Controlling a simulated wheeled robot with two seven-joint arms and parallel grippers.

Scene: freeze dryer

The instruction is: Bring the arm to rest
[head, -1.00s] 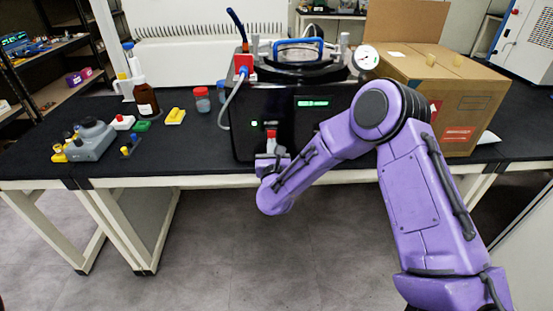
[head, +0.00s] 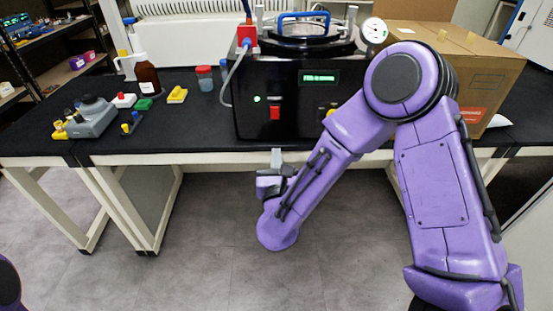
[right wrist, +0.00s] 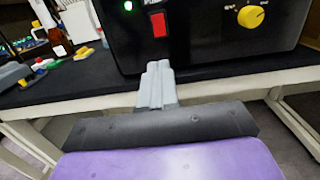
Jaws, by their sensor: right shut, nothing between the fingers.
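My right gripper (head: 277,157) is in front of the bench's front edge, below the freeze dryer's front panel. Its fingers are together and empty, pointing toward the bench; it also shows in the right wrist view (right wrist: 158,82). The black freeze dryer (head: 288,122) stands on the bench. Its front has a lit green display (head: 319,77), a green light, a red switch (head: 275,113) and a yellow knob (right wrist: 251,16). The gripper is apart from the switch. At the lower left edge of the head view a purple part of mine shows; my left gripper is not seen.
The black bench top (head: 200,130) holds a brown bottle (head: 147,78), a red-capped jar (head: 205,78), a grey device (head: 90,116) and small coloured pieces at left. A cardboard box (head: 490,85) stands at right. The floor before the bench is clear.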

